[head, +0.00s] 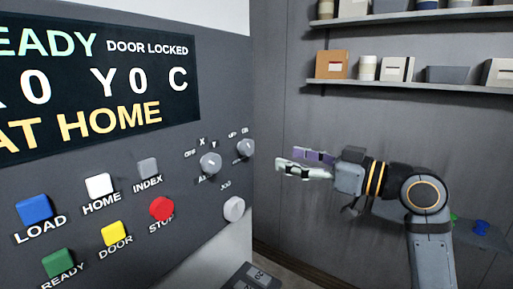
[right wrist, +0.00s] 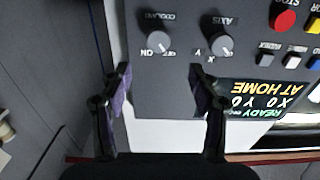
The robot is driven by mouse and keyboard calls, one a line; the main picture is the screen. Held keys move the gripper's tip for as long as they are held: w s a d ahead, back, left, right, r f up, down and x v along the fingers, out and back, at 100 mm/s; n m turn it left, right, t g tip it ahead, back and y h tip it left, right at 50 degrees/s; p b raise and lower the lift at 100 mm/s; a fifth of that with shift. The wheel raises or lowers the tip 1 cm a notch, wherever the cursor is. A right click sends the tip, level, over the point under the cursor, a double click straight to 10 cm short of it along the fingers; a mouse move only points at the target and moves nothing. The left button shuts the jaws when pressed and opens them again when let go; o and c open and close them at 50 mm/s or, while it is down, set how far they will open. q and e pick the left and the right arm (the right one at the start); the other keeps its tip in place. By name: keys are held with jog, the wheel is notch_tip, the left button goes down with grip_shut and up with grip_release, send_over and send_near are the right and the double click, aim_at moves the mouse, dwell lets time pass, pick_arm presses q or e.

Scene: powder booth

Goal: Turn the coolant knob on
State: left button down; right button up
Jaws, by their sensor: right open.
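The coolant knob (head: 244,148) is a round grey knob at the right end of the dark control panel (head: 120,235). In the right wrist view the coolant knob (right wrist: 157,42) shows upside down, with its ON and OFF labels beside it. Its pale mark seems to face the OFF side, though it is small. My right gripper (head: 308,163) is open and empty, to the right of the panel and apart from it. In the right wrist view my right gripper's fingers (right wrist: 160,78) stand wide apart, with the knob beyond the gap between them. My left gripper is not in view.
The axis knob (head: 210,163) sits close beside the coolant knob, and another grey knob (head: 234,208) sits below. A red stop button (head: 162,208) and several coloured buttons are farther left. The screen (head: 95,85) reads AT HOME. Shelves (head: 410,85) hang behind my right arm.

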aim_at(250, 148)
jog(key=p+x, duration=0.4)
jog(key=x, duration=0.5)
jog(key=shift+w+r, duration=0.1)
jog(key=shift+w+a, duration=0.1)
jog(key=shift+a, duration=0.15)
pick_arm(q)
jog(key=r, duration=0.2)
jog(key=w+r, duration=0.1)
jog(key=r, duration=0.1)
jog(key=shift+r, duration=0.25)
pick_arm(e)
jog(key=shift+w+a+f, duration=0.1)
jog(key=shift+w+f, duration=0.1)
jog(key=shift+c, duration=0.3)
jog(key=c, duration=1.1)
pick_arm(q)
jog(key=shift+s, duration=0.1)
